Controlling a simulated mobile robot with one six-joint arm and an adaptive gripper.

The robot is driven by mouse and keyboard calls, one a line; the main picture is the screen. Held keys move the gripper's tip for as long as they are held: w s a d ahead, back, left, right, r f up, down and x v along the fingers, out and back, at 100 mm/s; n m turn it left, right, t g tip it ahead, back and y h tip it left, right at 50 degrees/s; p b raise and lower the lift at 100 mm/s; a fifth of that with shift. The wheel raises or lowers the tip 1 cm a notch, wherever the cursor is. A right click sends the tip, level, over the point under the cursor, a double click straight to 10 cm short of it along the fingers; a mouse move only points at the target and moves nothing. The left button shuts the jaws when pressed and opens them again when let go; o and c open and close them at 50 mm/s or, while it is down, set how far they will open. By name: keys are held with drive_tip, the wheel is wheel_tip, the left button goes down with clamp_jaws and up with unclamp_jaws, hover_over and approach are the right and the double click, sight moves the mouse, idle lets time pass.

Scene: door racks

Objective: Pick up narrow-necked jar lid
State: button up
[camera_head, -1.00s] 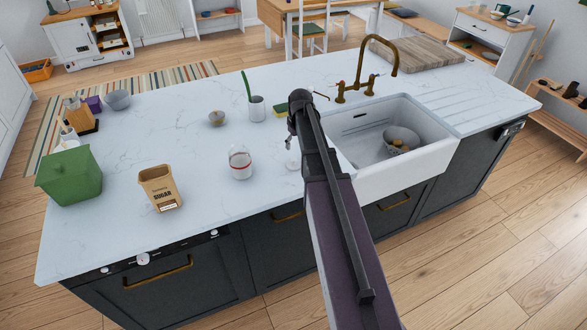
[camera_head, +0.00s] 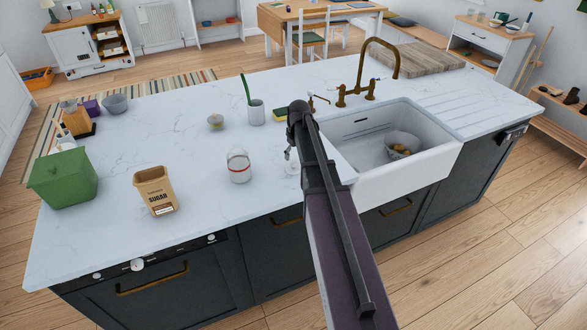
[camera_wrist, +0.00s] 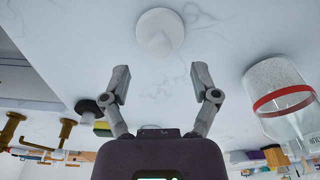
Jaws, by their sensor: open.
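The white round lid (camera_wrist: 160,33) lies on the pale marble worktop, with a raised cone-shaped middle. In the head view the lid (camera_head: 293,168) shows just left of my arm, partly hidden. A clear glass jar (camera_head: 239,166) with a red band stands to its left; the jar (camera_wrist: 285,100) is at the right in the wrist view. My gripper (camera_wrist: 159,77) is open and empty, its two fingers spread, with the lid beyond the fingertips and centred between them. In the head view my arm hides most of the gripper.
A sink (camera_head: 385,145) with a brass tap (camera_head: 365,75) lies right of my arm. A sugar bag (camera_head: 155,190), a green bin (camera_head: 63,178), a small bowl (camera_head: 215,121) and a cup with a green handle (camera_head: 256,113) stand on the worktop. The worktop between them is clear.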

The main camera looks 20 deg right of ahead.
sight(294, 162)
drive_tip(key=shift+w+a+f+b, duration=0.1)
drive_tip(key=shift+w+f+b, duration=0.1)
drive_tip(key=shift+f+b, duration=1.1)
drive_tip(key=shift+w+f+b, duration=0.2)
drive_tip(key=shift+f+b, duration=1.1)
drive_tip(key=c, duration=1.1)
